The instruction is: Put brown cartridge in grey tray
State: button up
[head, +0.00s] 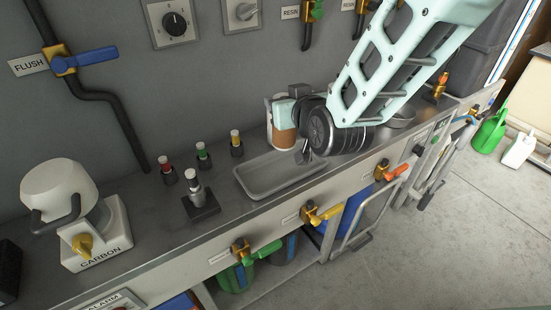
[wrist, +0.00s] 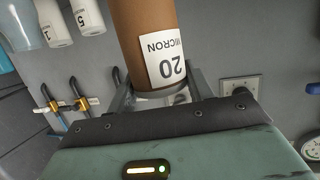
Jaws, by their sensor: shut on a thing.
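The brown cartridge (head: 284,139) is in my gripper (head: 287,122), and its lower end shows just above the back rim of the grey tray in the head view. In the wrist view the brown cartridge (wrist: 143,35), with a white label reading 20 MICRON, stands between the two fingers of my gripper (wrist: 155,85). The fingers are shut on it. The grey tray (head: 262,192) is shallow and lies on the counter, looking empty where it shows. My arm hides part of its right side. I cannot tell the cartridge's exact height over the tray.
Small bottles with red, green and yellow caps (head: 203,155) and a bottle on a black stand (head: 200,200) are left of the tray. A white CARBON device (head: 95,240) stands farther left. White cartridges (wrist: 88,17) hang in the wrist view.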

aim_at(283, 136)
jog(key=f, duration=0.4)
jog(key=shift+w+a+f, duration=0.15)
jog(key=shift+w+f, duration=0.2)
jog(key=shift+f, duration=2.6)
jog(key=shift+f, duration=0.15)
jog(key=o, duration=1.5)
jog(key=shift+c, duration=0.2)
